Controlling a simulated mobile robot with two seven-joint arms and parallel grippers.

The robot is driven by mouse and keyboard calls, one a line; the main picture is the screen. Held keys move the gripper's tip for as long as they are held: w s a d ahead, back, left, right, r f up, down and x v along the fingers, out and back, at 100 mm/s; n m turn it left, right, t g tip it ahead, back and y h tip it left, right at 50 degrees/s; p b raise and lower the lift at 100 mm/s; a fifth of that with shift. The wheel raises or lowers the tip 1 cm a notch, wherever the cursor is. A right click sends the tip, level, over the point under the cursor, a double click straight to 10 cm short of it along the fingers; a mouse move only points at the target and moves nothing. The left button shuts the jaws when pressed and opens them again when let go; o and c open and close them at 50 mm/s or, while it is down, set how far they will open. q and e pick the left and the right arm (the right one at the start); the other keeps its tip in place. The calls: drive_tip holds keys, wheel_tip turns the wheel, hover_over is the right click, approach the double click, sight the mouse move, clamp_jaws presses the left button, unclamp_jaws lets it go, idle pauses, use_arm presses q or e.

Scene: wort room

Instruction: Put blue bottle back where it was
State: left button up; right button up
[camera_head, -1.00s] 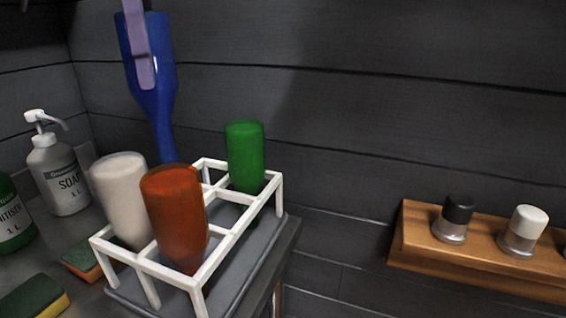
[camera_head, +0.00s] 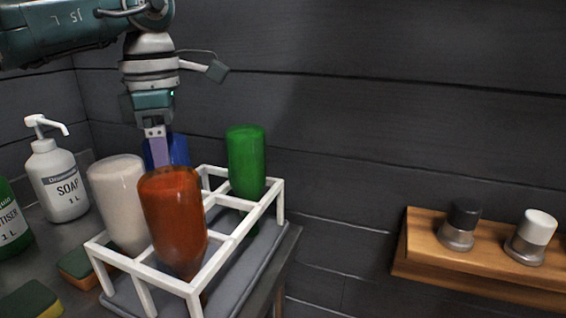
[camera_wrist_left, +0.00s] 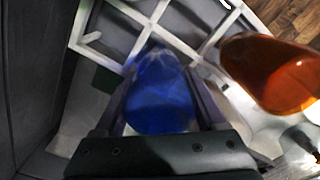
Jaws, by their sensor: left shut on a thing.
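The blue bottle (camera_head: 178,150) is upside down and low at the back left of the white rack (camera_head: 235,232), mostly hidden behind the red-brown bottle (camera_head: 173,215). My left gripper (camera_head: 155,155) comes down from above and is shut on it. In the left wrist view the blue bottle (camera_wrist_left: 160,95) lies between both fingers, with its far end at the rack's white bars (camera_wrist_left: 150,35). I cannot tell whether it is fully seated. The white bottle (camera_head: 120,200) and green bottle (camera_head: 246,160) also stand inverted in the rack. My right gripper is not in view.
A soap bottle (camera_head: 60,185), a green sanitiser bottle (camera_head: 10,222) and sponges (camera_head: 78,268) stand left of the rack. A wooden shelf (camera_head: 415,255) with white-capped and black-capped jars is on the right wall. The dark back wall is close behind the rack.

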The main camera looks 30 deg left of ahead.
use_arm(q)
drive_tip(key=shift+f, duration=0.15)
drive_tip(key=o, duration=1.6)
wheel_tip(320, 180, up, 12)
drive_tip(key=shift+r, duration=0.2)
